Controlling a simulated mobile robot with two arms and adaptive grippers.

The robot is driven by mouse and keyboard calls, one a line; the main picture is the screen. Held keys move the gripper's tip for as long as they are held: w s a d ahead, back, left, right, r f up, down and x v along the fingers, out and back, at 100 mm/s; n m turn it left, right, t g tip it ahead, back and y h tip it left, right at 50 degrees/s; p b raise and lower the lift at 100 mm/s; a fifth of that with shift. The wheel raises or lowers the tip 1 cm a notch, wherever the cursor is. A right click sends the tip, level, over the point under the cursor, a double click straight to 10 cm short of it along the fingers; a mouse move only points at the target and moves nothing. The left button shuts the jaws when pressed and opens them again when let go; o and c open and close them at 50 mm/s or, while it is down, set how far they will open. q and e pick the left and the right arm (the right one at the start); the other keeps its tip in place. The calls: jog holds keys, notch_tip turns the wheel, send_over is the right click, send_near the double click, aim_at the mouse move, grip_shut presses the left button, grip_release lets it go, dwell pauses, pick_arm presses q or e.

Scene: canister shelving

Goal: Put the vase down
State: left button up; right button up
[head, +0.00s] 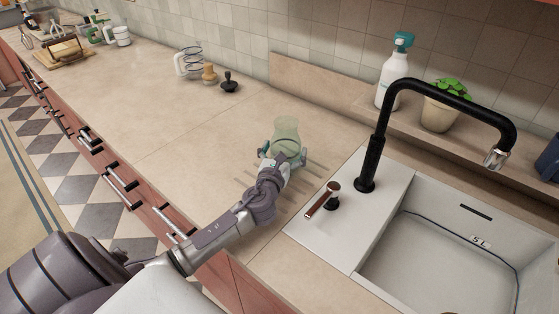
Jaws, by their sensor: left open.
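A translucent pale green vase (286,130) stands upright on the beige countertop (225,135), left of the sink. My left gripper (283,157) is at the vase, its fingers open on either side of the lower body. The gripper hides the vase's base, so I cannot tell whether the fingers touch it. My right gripper is not in view.
A black faucet (374,150) and a white sink (425,262) are to the right. A spray bottle (393,75) and a potted plant (441,106) stand on the back ledge. Small items, including a black stopper (229,83), stand farther back. The counter left of the vase is clear.

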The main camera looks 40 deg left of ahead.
pick_arm(q)
jog(key=b+v, duration=0.1)
jog(key=v, duration=0.9)
jog(key=shift+s+d, duration=0.25)
jog(key=shift+s, duration=0.45)
